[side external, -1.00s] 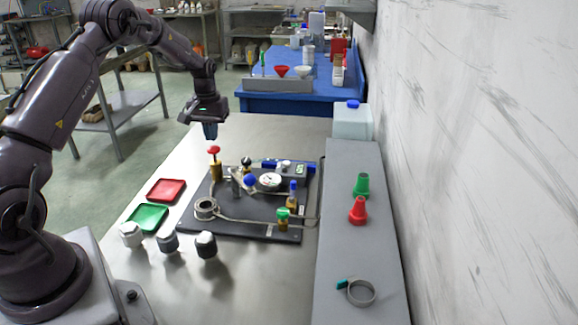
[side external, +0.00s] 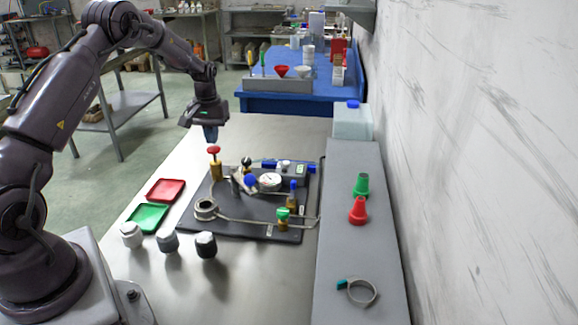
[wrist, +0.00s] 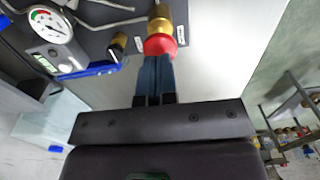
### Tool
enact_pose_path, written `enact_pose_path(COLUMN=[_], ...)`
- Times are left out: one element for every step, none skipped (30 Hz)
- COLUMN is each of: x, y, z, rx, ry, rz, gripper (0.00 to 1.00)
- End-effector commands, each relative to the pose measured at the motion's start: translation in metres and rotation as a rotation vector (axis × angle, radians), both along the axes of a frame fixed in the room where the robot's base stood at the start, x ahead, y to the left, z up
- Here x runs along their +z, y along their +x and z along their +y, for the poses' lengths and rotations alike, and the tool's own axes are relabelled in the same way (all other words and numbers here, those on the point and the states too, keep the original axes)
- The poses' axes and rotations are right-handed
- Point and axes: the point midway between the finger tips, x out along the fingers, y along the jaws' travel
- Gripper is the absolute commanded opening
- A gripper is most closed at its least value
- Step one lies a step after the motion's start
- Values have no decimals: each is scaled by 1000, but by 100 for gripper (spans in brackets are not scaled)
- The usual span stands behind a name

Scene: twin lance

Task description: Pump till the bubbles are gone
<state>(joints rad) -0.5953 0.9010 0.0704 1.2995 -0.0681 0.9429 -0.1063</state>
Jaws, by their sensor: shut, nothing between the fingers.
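My gripper (side external: 210,138) is shut and empty, its blue fingers pointing down just above the red-topped brass plunger (side external: 214,150) at the back left of the dark board (side external: 230,222). In the wrist view, the closed fingertips (wrist: 154,58) overlap the edge of the red knob (wrist: 160,44); I cannot tell whether they touch it. The board also holds a round gauge (side external: 270,180), a blue-tipped lever (side external: 250,181), a ring-shaped fitting (side external: 205,208), a green-capped brass valve (side external: 282,220) and a blue-capped one (side external: 293,193). No bubbles can be made out.
Red (side external: 166,190) and green (side external: 148,217) trays lie left of the board, with several capped knobs in front. Green (side external: 361,185) and red (side external: 358,210) cones and a clamp ring (side external: 357,291) stand on the grey ledge at right. A blue-capped container (side external: 352,121) is behind.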

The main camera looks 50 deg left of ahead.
Motion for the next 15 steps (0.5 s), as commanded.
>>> enact_pose_path(x=[-3, -4, -6, -7, -8, -10, -11, -12, -13, -15, -16, -18, -19, -20, -22], y=[0, 0, 0, 0, 0, 0, 0, 0, 0, 0, 0, 0, 0, 0, 0], z=[0, 0, 0, 0, 0, 0, 0, 0, 0, 0, 0, 0, 0, 0, 0], rx=[0, 0, 0, 0, 0, 0, 0, 0, 0, 0, 0, 0, 0, 0, 0], ry=[-1, -1, -1, -1, -1, -1, -1, -1, -1, -1, -1, -1, -1, -1, -1], rz=[1, 1, 1, 1, 1, 1, 1, 1, 1, 1, 1, 1, 1, 1, 1], gripper=[0, 0, 0, 0, 0, 0, 0, 0, 0, 0, 0, 0, 0, 0, 0])
